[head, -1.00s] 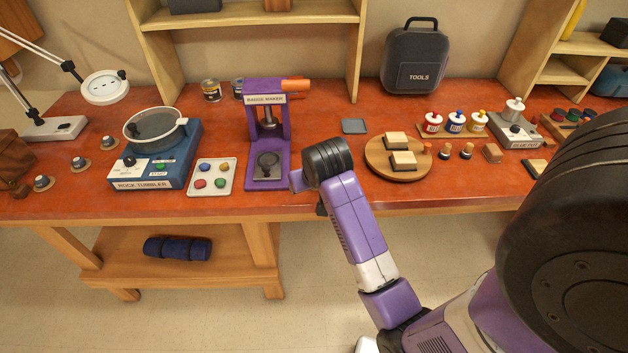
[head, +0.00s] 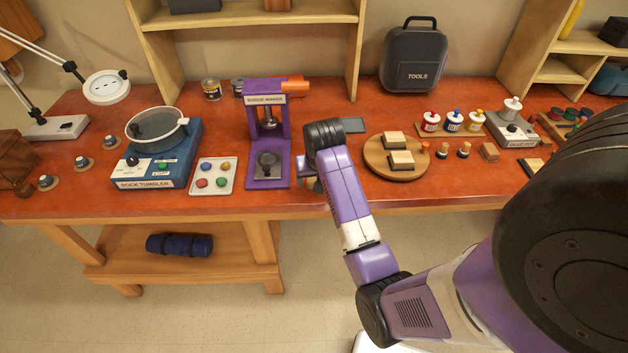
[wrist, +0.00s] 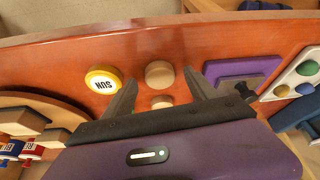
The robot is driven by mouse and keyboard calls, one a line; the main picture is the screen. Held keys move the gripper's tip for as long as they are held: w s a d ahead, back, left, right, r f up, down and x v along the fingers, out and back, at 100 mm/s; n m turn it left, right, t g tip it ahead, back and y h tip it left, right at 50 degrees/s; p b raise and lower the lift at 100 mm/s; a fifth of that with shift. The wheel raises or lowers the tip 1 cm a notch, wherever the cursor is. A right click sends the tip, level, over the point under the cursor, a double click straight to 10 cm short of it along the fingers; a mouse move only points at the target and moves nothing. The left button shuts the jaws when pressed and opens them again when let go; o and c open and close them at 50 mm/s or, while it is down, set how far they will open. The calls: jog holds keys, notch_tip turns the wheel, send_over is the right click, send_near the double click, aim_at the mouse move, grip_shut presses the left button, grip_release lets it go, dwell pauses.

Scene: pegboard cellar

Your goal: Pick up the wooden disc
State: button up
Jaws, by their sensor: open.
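A tan wooden disc (wrist: 160,74) lies flat on the red-brown bench in the wrist view, between the fingertips of my gripper (wrist: 160,78). A second tan round piece (wrist: 162,101) lies closer to the palm, partly covered by my gripper's body. I cannot tell the two apart by material. My gripper is open, with one finger on each side and nothing visibly held. In the head view my gripper (head: 312,182) is over the bench's front part, just right of the purple badge maker (head: 267,140); my arm hides the discs there.
A yellow SUN badge (wrist: 103,80) lies just left of the left finger in the wrist view. The badge maker's purple base (wrist: 243,72) is close to the right finger. A round board (head: 378,168) with wooden blocks stands right of my arm. A tray of stones (head: 213,176) is farther left.

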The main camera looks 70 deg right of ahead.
jog(key=shift+f, duration=0.3)
jog(key=c, duration=1.4)
jog(key=shift+c, duration=0.2)
jog(key=shift+w+d+r, duration=0.1)
jog(key=shift+r, duration=0.05)
